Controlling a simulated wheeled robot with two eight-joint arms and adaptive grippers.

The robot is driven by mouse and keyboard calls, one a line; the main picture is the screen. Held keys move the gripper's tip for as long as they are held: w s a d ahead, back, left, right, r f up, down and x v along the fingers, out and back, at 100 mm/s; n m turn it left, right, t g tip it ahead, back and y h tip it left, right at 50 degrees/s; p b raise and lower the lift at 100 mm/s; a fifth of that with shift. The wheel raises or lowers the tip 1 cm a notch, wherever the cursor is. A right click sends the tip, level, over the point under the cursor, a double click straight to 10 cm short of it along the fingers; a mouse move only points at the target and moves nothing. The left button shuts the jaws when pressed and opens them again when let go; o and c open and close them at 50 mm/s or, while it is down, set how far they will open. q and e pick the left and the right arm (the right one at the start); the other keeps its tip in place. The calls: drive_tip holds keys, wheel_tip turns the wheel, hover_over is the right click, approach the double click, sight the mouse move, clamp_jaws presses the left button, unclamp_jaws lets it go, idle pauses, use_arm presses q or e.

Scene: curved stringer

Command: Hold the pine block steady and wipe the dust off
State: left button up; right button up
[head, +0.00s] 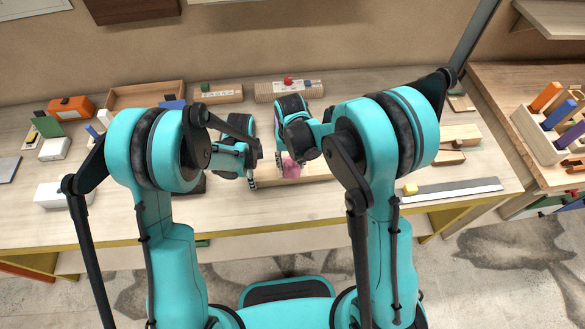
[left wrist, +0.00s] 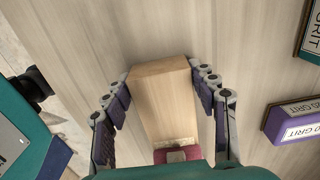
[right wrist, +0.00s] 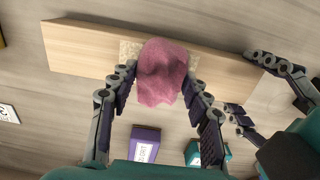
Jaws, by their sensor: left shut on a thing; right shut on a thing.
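The pine block (head: 322,168) is a long pale board lying on the bench at front centre in the head view. My left gripper (left wrist: 161,84) is shut across one end of the block, with a finger on each side in the left wrist view. My right gripper (right wrist: 160,82) is shut on a crumpled pink cloth (right wrist: 163,68), held over the middle of the block. The cloth also shows in the head view (head: 290,167). A pale speckled patch of dust (right wrist: 130,49) shows on the block beside the cloth. What lies under the cloth is hidden.
Purple (right wrist: 146,143) and teal (right wrist: 207,152) grit-labelled blocks lie near the pine block. A wooden tray (head: 145,95) and orange box (head: 70,107) stand at the back left. A grey ruler-like strip (head: 452,190) and yellow cube (head: 410,188) lie to the right.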

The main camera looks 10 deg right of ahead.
drive_tip(key=shift+a, duration=0.55)
drive_tip(key=shift+d, duration=1.6)
drive_tip(key=shift+a, duration=0.1)
drive_tip(key=shift+a, duration=1.45)
drive_tip(key=shift+d+f, duration=0.1)
drive_tip(key=shift+d, duration=1.45)
